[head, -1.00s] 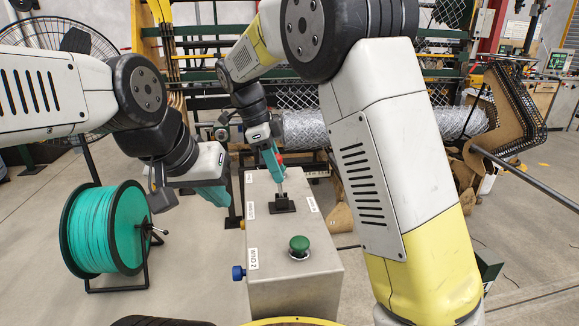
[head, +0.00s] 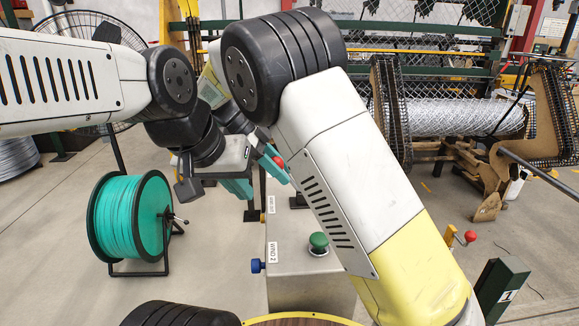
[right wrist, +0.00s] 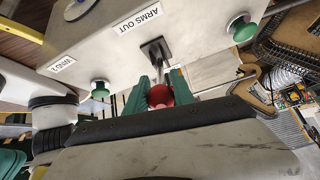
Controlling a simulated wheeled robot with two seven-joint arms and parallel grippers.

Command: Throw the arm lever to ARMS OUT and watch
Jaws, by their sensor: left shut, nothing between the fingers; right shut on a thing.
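The lever's red knob (head: 278,161) shows at my right gripper (head: 271,158), whose teal fingers are shut on it. In the right wrist view the red knob (right wrist: 160,96) sits between the teal fingers, with the shaft running to a black base plate (right wrist: 155,49). The ARMS OUT label (right wrist: 137,19) is beside that plate. In the head view my right arm hides the lever's base. My left gripper (head: 238,187) is shut and empty, left of the grey control box (head: 308,293).
The box carries a green button (head: 318,243), a blue knob (head: 256,266) and a WIND 2 label (head: 272,252). A teal wire spool (head: 130,217) stands at left. Behind, a mesh roll (head: 455,117) lies between tan brackets (head: 546,115). Open floor lies between spool and box.

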